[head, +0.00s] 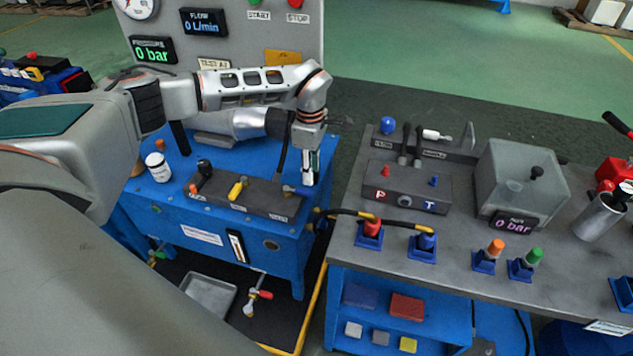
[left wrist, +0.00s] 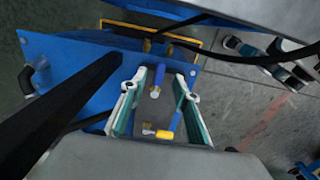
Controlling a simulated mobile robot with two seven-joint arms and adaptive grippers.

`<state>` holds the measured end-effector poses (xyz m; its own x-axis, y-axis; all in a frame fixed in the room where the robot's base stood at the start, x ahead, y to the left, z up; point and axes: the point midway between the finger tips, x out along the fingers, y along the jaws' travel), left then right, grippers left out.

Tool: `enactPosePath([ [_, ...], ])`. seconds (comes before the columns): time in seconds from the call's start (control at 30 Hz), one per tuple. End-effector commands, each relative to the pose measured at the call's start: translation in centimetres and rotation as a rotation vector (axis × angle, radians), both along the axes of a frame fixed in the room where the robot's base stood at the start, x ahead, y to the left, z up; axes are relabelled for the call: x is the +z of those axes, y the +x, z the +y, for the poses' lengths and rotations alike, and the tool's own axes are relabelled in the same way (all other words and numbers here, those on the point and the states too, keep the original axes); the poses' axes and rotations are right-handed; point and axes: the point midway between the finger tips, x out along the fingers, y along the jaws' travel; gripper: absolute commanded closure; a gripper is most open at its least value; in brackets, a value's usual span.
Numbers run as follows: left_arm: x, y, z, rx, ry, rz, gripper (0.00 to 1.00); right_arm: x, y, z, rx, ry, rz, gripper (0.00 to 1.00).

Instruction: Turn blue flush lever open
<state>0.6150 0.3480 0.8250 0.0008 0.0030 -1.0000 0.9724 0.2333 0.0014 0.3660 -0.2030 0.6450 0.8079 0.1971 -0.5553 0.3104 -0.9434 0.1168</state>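The blue flush lever (head: 290,189) sits at the right end of the dark valve block (head: 262,205) on the blue bench, partly hidden by my left gripper (head: 308,172). In the left wrist view the blue lever (left wrist: 160,76) shows between the two fingers of my left gripper (left wrist: 160,88). The fingers are open, with a gap on each side of the lever; whether either touches it I cannot tell. The yellow lever (head: 237,189) stands in the middle of the block and also shows in the left wrist view (left wrist: 162,134). My right gripper is not in view.
A grey panel (head: 235,45) with gauges stands behind the bench. A white jar (head: 158,167) stands left of the block. A grey-topped bench (head: 455,240) to the right bears a P/T block, coloured caps and a clear tank (head: 515,175). A black-and-yellow hose (head: 348,211) crosses between the benches.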

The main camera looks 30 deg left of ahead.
Motion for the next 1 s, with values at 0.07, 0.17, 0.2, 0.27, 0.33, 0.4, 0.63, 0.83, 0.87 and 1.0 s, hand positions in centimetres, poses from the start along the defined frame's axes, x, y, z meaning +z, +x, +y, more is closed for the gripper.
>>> enactPosePath([
  [0.07, -1.2, -0.1, 0.0, -0.001, 0.001, 0.003, 0.69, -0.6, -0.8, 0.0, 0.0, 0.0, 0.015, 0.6],
  [0.17, -2.8, -0.2, -0.1, 0.0, 0.0, 0.005, 0.69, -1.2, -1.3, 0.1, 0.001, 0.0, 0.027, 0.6],
  [0.2, -3.5, -0.2, -0.1, 0.0, 0.0, 0.005, 0.69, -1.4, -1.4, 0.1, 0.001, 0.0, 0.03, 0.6],
  [0.27, -4.4, -0.2, -0.1, 0.0, -0.002, 0.005, 0.69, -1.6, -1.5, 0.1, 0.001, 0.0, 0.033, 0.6],
  [0.33, -5.4, -0.2, -0.1, 0.001, -0.002, 0.005, 0.69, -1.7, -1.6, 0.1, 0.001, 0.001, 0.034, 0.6],
  [0.4, -6.1, -0.1, -0.1, 0.0, -0.002, 0.003, 0.69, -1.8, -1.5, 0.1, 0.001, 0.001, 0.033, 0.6],
  [0.63, -7.4, 0.0, -0.1, 0.0, -0.002, 0.001, 0.69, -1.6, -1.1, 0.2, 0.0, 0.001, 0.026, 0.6],
  [0.83, -7.4, 0.0, -0.1, 0.0, -0.002, 0.001, 0.69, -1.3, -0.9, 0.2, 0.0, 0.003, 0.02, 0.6],
  [0.87, -7.4, 0.0, -0.1, 0.0, -0.002, 0.001, 0.69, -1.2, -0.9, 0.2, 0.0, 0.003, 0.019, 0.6],
  [1.0, -7.4, 0.0, -0.1, 0.0, -0.002, 0.001, 1.0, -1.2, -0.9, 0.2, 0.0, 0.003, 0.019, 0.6],
])
